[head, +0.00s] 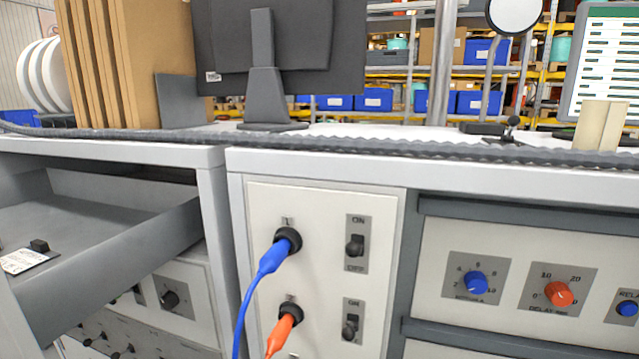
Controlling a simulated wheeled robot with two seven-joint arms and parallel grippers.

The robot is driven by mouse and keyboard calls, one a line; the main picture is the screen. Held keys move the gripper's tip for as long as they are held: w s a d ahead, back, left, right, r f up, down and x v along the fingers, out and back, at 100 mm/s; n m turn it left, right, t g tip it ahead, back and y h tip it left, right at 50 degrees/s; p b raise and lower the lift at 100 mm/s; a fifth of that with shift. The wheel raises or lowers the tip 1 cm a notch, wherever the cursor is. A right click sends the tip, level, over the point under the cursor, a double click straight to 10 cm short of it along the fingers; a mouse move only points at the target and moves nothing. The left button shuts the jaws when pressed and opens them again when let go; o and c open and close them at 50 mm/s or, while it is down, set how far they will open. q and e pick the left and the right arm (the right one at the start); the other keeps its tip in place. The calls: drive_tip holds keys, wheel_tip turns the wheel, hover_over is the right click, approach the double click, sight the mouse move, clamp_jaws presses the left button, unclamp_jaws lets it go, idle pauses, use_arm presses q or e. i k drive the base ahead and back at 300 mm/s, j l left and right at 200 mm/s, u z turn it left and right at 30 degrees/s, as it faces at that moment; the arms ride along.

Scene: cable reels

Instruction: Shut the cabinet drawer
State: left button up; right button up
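The cabinet drawer (110,262) is pulled out at the lower left, under the worktop. Its grey side wall runs from the cabinet opening toward me, and its front lies outside the picture. A small black object and a white label (24,261) lie on the drawer's floor. Neither my left nor my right gripper shows in the head view.
A panel right of the drawer carries a blue plug (274,257), an orange plug (283,333) with hanging cables, and switches. Dials sit further right. A monitor (275,60) and upright brown boards (120,60) stand on the worktop (330,160). A dark ridged cable runs along it.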

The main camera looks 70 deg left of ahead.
sight(110, 233)
drive_tip(key=u, duration=4.4)
